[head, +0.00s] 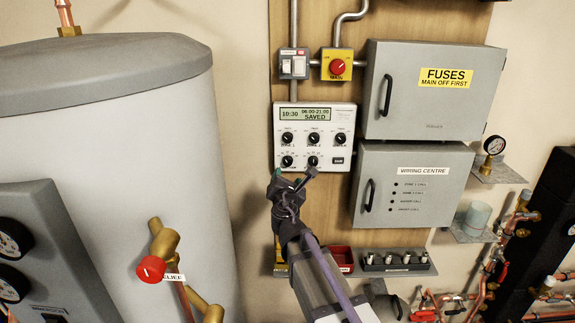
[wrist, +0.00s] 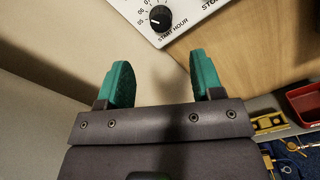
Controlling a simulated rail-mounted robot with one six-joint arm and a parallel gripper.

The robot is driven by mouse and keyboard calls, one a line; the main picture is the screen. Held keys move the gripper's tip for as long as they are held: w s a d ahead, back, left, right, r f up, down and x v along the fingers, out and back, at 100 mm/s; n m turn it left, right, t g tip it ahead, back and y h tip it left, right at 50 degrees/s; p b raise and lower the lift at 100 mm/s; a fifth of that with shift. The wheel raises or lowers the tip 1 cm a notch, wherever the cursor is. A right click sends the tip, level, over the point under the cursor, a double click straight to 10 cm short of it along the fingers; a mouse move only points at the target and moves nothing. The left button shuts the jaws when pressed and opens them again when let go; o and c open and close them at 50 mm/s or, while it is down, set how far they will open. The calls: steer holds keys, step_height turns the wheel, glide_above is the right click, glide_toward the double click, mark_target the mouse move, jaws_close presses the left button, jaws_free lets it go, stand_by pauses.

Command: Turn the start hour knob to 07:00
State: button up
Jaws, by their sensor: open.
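The start hour knob (wrist: 160,17) is black and round, with a START HOUR label below it and small hour numbers around it. In the head view it appears to be the lower left knob (head: 287,161) on the white timer panel (head: 341,118). Its light mark points toward the left-hand numbers; I cannot tell exactly which. The panel display (head: 305,115) reads 10:30, 06:00-21:00 and SAVED. My gripper (head: 295,178) is just below the panel's lower edge. Its green-padded fingers are apart and empty in the wrist view (wrist: 160,75), with the knob ahead, beyond the fingertips.
Several other knobs and a dark button (head: 338,161) share the panel. Grey fuse (head: 425,110) and wiring centre (head: 440,215) boxes stand to the right. A red main switch (head: 337,66) is above. A red tray (head: 341,259) and shelf items are below. A tank (head: 110,130) is left.

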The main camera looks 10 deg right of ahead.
mark_target(288, 163)
steer(key=w, duration=0.3)
steer(key=w+d, duration=0.1)
steer(key=w, duration=0.5)
steer(key=shift+w+d, duration=0.15)
steer(key=shift+w, duration=0.15)
steer(key=shift+c, duration=0.3)
steer(key=c, duration=0.9)
steer(key=shift+o, duration=0.2)
steer(key=shift+m, duration=2.9)
